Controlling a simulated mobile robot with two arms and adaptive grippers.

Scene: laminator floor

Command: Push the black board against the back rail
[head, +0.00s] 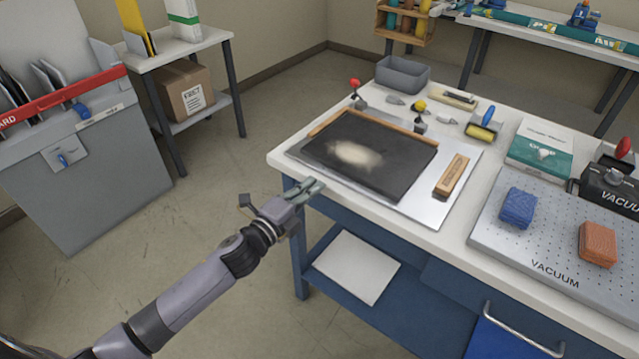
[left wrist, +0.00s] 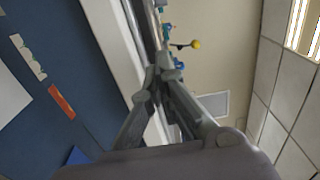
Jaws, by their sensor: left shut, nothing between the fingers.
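The black board (head: 395,170) lies flat on a metal plate (head: 432,207) on the white-topped table. A pale beige smudge marks its surface. A wooden rail (head: 395,128) runs along the board's far edge, and a wooden strip also shows at its far left. I cannot tell whether a thin gap lies between board and rail. My left gripper (head: 314,189) is shut and empty at the table's near left corner, apart from the board on its near side. Its fingers also show in the left wrist view (left wrist: 160,76), where the board is not identifiable. My right gripper is out of view.
A wooden block (head: 452,176) lies right of the board. Red-knobbed (head: 355,88) and yellow-knobbed (head: 420,107) clamps stand behind the rail. A grey bin (head: 402,74) is at the back. A perforated vacuum plate (head: 549,225) with blue and orange sponges is at right.

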